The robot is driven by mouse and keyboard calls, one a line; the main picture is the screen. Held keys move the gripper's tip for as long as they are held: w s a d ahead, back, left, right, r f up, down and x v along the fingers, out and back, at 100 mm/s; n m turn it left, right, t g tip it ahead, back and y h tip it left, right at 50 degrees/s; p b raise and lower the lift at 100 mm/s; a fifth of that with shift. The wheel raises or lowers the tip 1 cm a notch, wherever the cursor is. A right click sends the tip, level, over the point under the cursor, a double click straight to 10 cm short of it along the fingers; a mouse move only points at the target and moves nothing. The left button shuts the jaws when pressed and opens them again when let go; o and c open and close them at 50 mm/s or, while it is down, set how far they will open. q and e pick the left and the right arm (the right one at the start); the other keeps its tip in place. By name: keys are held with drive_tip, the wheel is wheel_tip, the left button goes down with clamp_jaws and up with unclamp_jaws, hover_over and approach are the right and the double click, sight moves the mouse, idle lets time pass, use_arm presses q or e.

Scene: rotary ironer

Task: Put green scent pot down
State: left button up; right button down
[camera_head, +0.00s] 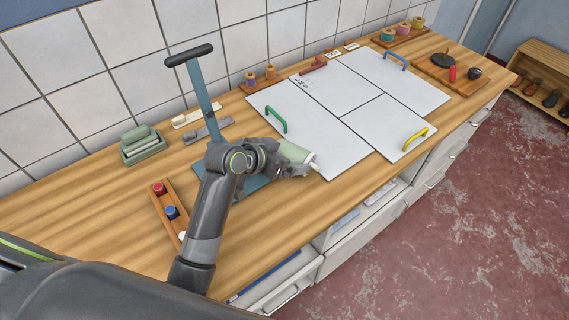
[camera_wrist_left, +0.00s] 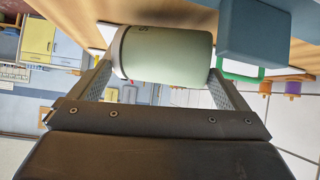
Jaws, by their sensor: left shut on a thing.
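The pale green scent pot (camera_head: 294,152) is held by my left gripper (camera_head: 299,168), tilted on its side with its white end toward the lower right. In the left wrist view the green pot (camera_wrist_left: 166,53) lies between the two fingers of the left gripper (camera_wrist_left: 165,85). In the head view the pot is over or near the left edge of the white board (camera_head: 315,125); I cannot tell whether it touches. The gripper hides part of the pot. My right gripper is not in view.
A blue stand (camera_head: 203,100) with a dark crossbar rises behind my left arm. A wooden rack with coloured caps (camera_head: 171,211) and a green box (camera_head: 142,147) stand left. Green (camera_head: 277,119), yellow (camera_head: 415,139) and blue (camera_head: 396,58) handles rise from the white panels. Bare wood lies at front.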

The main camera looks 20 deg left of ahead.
use_arm(q)
drive_tip(key=shift+f, duration=0.65)
drive_tip(key=shift+f+b, duration=0.1)
drive_tip(key=shift+b, duration=0.2)
drive_tip(key=o, duration=0.6)
